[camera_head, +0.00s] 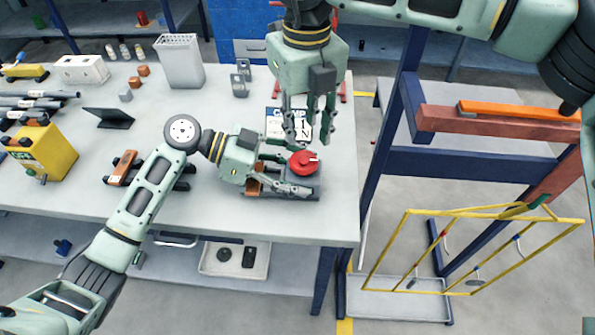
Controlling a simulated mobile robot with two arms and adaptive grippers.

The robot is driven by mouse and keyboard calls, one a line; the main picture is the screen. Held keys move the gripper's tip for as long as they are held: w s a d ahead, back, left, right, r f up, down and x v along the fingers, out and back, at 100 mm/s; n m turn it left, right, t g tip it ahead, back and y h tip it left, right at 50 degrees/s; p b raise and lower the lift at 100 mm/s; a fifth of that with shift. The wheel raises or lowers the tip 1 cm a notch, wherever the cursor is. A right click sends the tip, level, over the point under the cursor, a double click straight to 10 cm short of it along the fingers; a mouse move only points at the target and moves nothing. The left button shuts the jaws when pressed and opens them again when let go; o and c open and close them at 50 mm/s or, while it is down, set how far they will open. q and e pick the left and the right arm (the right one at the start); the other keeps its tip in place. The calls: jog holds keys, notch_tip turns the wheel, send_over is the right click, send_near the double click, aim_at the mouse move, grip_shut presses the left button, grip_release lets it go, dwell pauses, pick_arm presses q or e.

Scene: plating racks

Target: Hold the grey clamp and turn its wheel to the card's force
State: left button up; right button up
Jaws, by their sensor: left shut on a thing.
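The grey clamp (304,192) lies near the right front corner of the grey table. Its red wheel (302,163) faces up, with a small white mark on its right side. My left gripper (284,178) reaches in from the left and is shut on the clamp's body, partly hiding it. My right gripper (311,130) points down just behind and above the wheel. Its fingers are apart, with nothing seen between them. The white card (274,126) with a blue header stands behind the wheel. My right gripper covers part of it, and its setting is too small to read.
The table (220,222) ends just right of the clamp. An orange-brown block (124,168) and a yellow box (42,150) are at left. A blue rack with a yellow frame (378,250) stands right.

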aim_at(306, 159)
dwell(0.4)
jog(key=o, duration=0.4)
jog(key=shift+o, duration=0.8)
jog(key=shift+n, duration=0.6)
jog(key=shift+o, duration=0.5)
jog(key=n, duration=0.5)
jog(key=shift+r, duration=0.4)
jog(key=f+n, duration=0.3)
jog(key=n, duration=0.6)
jog(key=f+n, duration=0.2)
jog(key=n, duration=0.8)
jog(key=f+n, duration=0.3)
jog(key=n, duration=0.6)
jog(key=shift+w+d+f, duration=0.1)
jog(key=shift+d+f, duration=0.15)
jog(key=shift+f, duration=0.05)
